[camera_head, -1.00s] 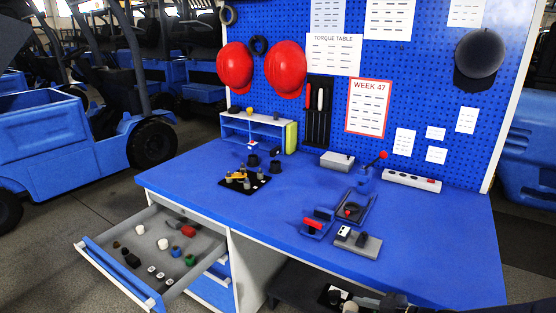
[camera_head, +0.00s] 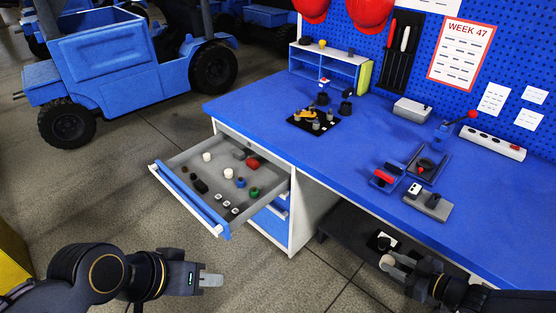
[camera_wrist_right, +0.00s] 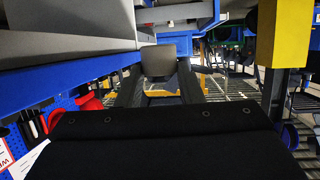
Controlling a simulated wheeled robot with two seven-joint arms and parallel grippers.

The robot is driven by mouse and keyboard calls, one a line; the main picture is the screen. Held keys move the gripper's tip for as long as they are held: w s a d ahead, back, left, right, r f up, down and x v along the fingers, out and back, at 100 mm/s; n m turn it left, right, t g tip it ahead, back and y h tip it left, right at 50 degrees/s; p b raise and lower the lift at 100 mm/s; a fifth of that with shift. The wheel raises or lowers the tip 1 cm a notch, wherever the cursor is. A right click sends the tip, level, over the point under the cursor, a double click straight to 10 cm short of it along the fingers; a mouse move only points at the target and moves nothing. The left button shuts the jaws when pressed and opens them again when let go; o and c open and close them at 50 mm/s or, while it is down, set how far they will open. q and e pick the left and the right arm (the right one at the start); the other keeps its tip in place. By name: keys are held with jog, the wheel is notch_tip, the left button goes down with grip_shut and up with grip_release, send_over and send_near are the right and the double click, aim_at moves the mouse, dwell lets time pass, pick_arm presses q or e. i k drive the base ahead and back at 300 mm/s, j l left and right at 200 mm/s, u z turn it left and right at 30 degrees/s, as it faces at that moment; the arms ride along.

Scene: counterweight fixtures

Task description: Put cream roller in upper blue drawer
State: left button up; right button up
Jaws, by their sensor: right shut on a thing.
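The cream roller (camera_head: 387,262) is in my right gripper (camera_head: 396,265), in front of the bench in the head view. My right gripper is shut on it. In the right wrist view a dull grey block (camera_wrist_right: 160,62) sits between the dark fingers; I cannot tell if it is the roller in shade. The upper blue drawer (camera_head: 188,202) is pulled open at the bench's left end. Several small things lie in it, among them a red cylinder (camera_head: 253,163) and a green piece (camera_head: 254,191). My left gripper (camera_head: 211,280) is empty below the drawer, seen side-on.
A lower blue drawer (camera_head: 270,224) is under the open one. A low black shelf (camera_head: 345,231) is under the blue bench top (camera_head: 345,135), which bears fixtures. The drawer front sticks out over the floor. Free floor (camera_head: 290,285) lies between my grippers.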

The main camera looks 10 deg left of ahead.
aim_at(218, 168)
jog(key=i+j+z, duration=0.1)
jog(key=j, duration=0.4)
jog(key=i+j, duration=0.25)
jog(key=j, duration=0.25)
jog(key=i+j+z, duration=0.15)
jog(key=j, duration=0.35)
jog(key=i+j, duration=0.2)
jog(key=j, duration=0.3)
jog(key=i+j+z, duration=0.15)
jog(key=j, duration=0.4)
jog(key=i+j, duration=0.1)
jog(key=j, duration=0.4)
jog(key=i+j+z, duration=0.15)
jog(key=j, duration=0.95)
jog(key=i+z, duration=0.05)
